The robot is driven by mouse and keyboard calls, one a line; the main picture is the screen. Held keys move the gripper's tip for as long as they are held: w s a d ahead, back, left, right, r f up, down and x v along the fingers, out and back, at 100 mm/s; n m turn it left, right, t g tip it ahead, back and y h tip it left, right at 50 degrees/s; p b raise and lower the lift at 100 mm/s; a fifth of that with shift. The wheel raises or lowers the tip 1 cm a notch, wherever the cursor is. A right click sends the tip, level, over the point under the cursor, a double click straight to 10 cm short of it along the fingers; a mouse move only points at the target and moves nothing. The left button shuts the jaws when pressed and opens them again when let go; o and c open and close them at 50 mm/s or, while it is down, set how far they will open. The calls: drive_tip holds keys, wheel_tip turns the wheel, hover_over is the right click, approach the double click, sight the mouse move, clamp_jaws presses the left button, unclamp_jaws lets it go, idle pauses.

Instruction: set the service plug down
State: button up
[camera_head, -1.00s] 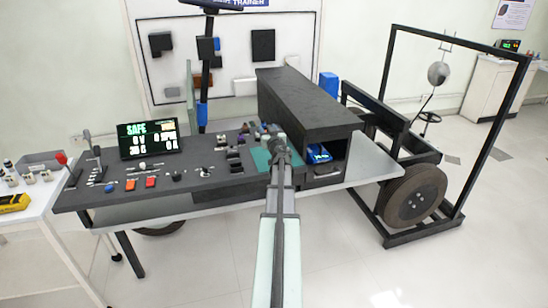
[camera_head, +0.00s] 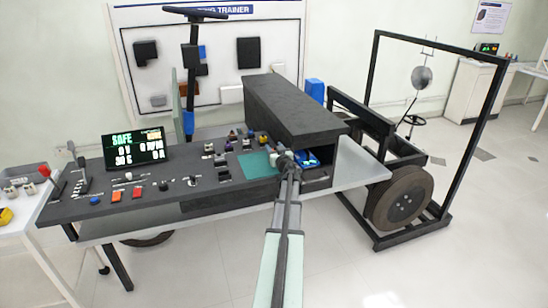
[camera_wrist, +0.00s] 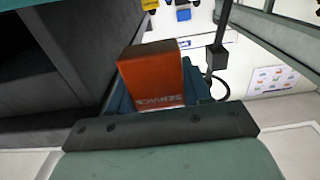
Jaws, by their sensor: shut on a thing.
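The service plug (camera_wrist: 152,75) is an orange block with lettering on its face, seen in the wrist view just beyond the dark gripper body. My gripper (camera_head: 287,160) is shut on the plug, and the fingers themselves are mostly hidden in the wrist view. In the head view my gripper is over the right part of the dark bench, by the open front of the black housing (camera_head: 300,110). The plug cannot be made out there behind my arm. A green mat (camera_head: 256,167) lies on the bench just left of my gripper.
A display reading SAFE (camera_head: 137,147) stands on the bench's left, behind orange buttons (camera_head: 138,193) and switches. Several small connectors sit left of the housing. A wheeled frame (camera_head: 400,200) stands at right. The green mat looks mostly bare.

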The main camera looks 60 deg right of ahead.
drive_tip(key=shift+f, duration=1.85)
drive_tip(key=shift+f, duration=0.1)
drive_tip(key=o, duration=1.1)
drive_tip(key=shift+c, duration=0.2)
drive_tip(key=shift+s+a, duration=0.2)
drive_tip(key=shift+a, duration=0.05)
drive_tip(key=v, duration=1.1)
drive_tip(key=shift+s, duration=0.15)
drive_tip(key=shift+a, duration=0.1)
